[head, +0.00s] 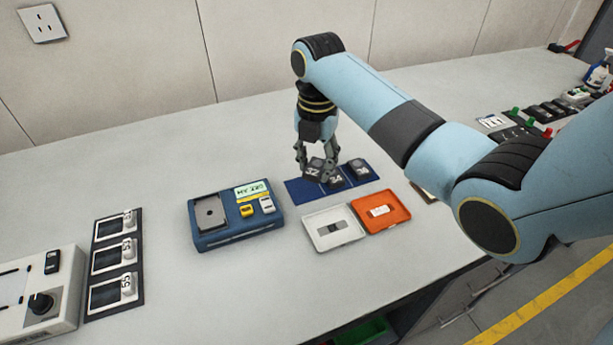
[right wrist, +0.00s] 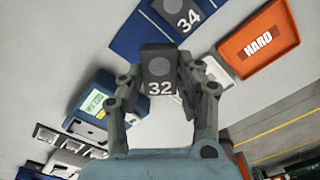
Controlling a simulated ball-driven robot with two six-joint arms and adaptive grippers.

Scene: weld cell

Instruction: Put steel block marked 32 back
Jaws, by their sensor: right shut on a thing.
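The steel block marked 32 (head: 313,171) is dark grey with white digits. My right gripper (head: 317,160) is shut on it, over the left part of a blue mat (head: 298,194). In the right wrist view the block (right wrist: 158,64) sits between the two fingers of my right gripper (right wrist: 162,76). The block looks tilted in the head view; whether it touches the mat I cannot tell. A similar block marked 34 (head: 336,183) stands on the mat just right of it, and another dark block (head: 362,172) stands at the mat's right end. My left gripper is out of view.
A white tray (head: 311,235) and an orange tray (head: 401,211) marked HARD lie in front of the mat. A blue instrument case (head: 235,236) stands to the left. Black-framed holders (head: 90,302) lie further left. The bench between the mat and the wall is clear.

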